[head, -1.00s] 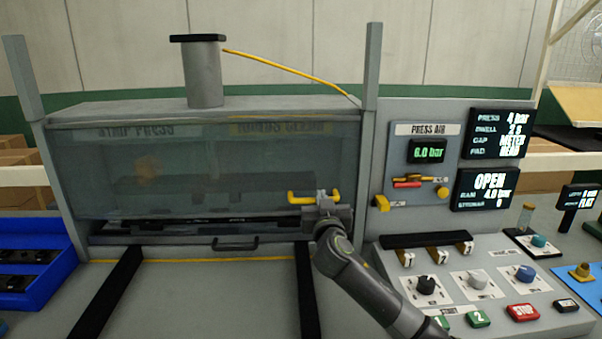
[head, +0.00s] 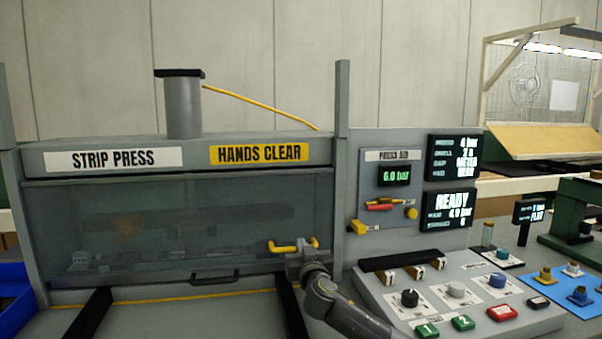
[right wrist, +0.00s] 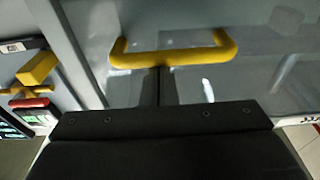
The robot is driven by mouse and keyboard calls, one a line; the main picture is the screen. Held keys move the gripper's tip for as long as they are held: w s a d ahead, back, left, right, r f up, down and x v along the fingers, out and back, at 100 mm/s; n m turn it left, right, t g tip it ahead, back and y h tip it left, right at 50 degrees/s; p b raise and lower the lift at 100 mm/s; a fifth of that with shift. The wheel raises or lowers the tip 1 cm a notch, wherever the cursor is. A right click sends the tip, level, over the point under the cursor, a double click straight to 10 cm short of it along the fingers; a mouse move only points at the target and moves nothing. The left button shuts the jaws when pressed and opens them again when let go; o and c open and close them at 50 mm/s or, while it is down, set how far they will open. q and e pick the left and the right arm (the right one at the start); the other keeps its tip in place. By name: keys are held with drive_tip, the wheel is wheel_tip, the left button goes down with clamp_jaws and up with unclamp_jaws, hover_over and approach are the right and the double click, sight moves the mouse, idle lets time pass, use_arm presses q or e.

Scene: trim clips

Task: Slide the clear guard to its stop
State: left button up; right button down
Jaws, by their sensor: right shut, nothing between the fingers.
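The clear guard (head: 200,225) covers the front of the strip press, with its lower edge down near the yellow line on the bench. Its yellow handle (head: 290,246) is at the guard's lower right; it also fills the top of the right wrist view (right wrist: 170,54). My right gripper (head: 306,250) is at the handle, its fingers (right wrist: 158,82) shut with nothing between them. The fingertips lie close against the handle bar; I cannot tell whether they touch it. The press display (head: 450,207) reads READY. My left gripper is not in view.
A sloped control panel (head: 470,270) with knobs and buttons stands right of the press, close to my right arm. Two dark rails (head: 90,312) run forward from the press. A blue tray (head: 14,305) is at the left edge.

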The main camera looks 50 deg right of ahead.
drive_tip(key=shift+f, duration=0.25)
drive_tip(key=r+p, duration=0.2)
drive_tip(key=r, duration=0.1)
drive_tip(key=w+r+p, duration=0.1)
drive_tip(key=shift+d+r, duration=0.2)
drive_tip(key=shift+d, duration=0.1)
drive_tip(key=b, duration=0.2)
approach(297, 221)
drive_tip(key=shift+v, duration=2.9)
drive_tip(key=shift+r, duration=0.2)
